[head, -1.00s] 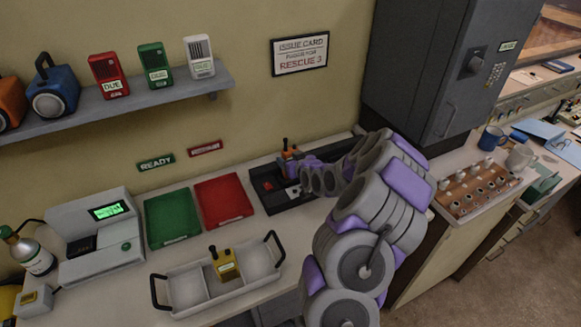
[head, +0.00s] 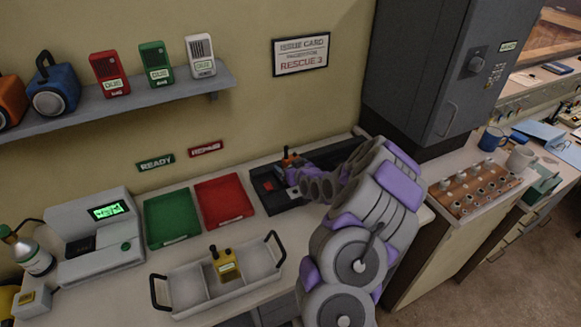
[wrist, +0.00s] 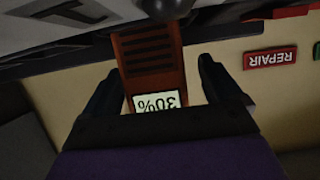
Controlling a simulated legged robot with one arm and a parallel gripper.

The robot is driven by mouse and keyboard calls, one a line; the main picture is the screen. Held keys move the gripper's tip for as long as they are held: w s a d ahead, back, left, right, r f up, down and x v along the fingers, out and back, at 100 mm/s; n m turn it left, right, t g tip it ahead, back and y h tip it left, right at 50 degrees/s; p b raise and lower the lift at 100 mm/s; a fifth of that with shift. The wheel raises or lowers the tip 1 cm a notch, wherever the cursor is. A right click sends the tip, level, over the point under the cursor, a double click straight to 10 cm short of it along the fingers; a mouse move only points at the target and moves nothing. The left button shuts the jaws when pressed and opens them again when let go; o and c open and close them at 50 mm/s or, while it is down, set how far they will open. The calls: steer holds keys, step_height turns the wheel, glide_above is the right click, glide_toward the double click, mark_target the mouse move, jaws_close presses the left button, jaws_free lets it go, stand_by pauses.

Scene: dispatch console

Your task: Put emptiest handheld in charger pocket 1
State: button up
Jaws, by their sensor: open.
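An orange handheld (head: 287,158) with a dark knob stands upright at the black charger (head: 262,200), toward its back. The wrist view shows the orange handheld (wrist: 150,60) upside down, its screen reading 30%. My gripper (wrist: 165,80) is open, with one dark finger on each side of the handheld and gaps visible beside it. In the head view my gripper (head: 300,180) is at the charger, and my arm hides the charger's right part. A yellow handheld (head: 226,266) stands in the white carrier (head: 190,292); its screen is too small to read.
Green (head: 172,220) and red (head: 224,201) trays lie left of the charger. A white console with a lit screen (head: 108,211) stands farther left. A grey cabinet (head: 430,75) rises behind my arm. A wooden peg board (head: 478,190) and mugs are at right.

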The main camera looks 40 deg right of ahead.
steer(key=p+v, duration=0.2)
steer(key=v, duration=1)
steer(key=s+a+r+n+g+y, duration=0.2)
steer(key=s+a+g, duration=0.15)
steer(key=a, duration=0.65)
steer(key=s+a+r+n+g+y, duration=0.1)
steer(key=s+a+r+g, duration=0.2)
steer(key=a, duration=0.7)
steer(key=s+a+r+g, duration=0.2)
steer(key=s+a+r, duration=0.1)
steer(key=s, duration=0.5)
steer(key=s+a+r+g, duration=0.2)
steer(key=s+a+g, duration=0.1)
steer(key=s+a, duration=0.3)
steer(key=s+a+r+g, duration=0.3)
steer(key=s+a, duration=0.2)
steer(key=s, duration=0.6)
steer(key=shift+r, duration=0.3)
steer(key=shift+s+d, duration=0.1)
